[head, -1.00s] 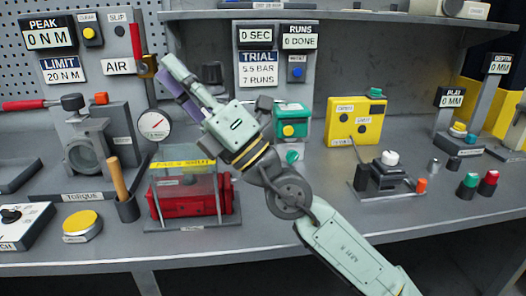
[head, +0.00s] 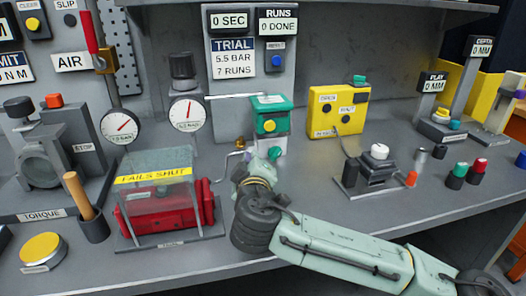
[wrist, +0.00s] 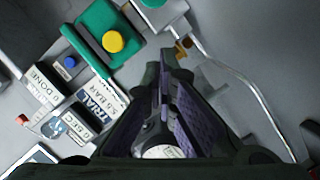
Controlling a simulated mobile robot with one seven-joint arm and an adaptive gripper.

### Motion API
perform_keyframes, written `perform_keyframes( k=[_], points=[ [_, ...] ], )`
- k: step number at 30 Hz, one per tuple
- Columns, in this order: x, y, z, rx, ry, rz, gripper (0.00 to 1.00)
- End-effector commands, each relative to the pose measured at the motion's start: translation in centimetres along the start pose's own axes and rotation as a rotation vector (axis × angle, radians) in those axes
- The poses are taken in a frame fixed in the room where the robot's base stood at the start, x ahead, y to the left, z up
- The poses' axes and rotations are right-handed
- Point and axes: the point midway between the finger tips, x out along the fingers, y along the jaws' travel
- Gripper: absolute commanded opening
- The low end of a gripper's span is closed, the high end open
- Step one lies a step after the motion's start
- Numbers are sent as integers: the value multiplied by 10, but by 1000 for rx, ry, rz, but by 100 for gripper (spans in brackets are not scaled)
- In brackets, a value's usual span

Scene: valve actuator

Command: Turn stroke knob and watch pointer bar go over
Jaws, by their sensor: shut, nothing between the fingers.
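The yellow knob also shows in the wrist view (wrist: 113,41). No readable label marks any knob as the stroke knob. A red actuator (head: 165,212) lies under a clear cover marked FAILS SHUT; I cannot make out a pointer bar. My gripper points away from the head camera, in front of the green box. In the wrist view my gripper (wrist: 165,66) is shut and empty, with purple finger pads, beside and apart from the green box.
A thin pipe (wrist: 240,82) runs beside my fingers in the wrist view. Two dial gauges (head: 187,113) stand left of the green box. A yellow box (head: 338,110) and a black device with a white knob (head: 379,152) are to the right.

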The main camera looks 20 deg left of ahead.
Motion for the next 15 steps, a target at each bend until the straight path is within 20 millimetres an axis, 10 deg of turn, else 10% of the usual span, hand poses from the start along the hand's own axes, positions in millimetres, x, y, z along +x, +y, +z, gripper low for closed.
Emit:
perform_keyframes(
  k=[9,15],
  points=[
    [68,4,-3,-2,0,2,0],
    [74,3,28,0,-1,3,0]
  ],
)
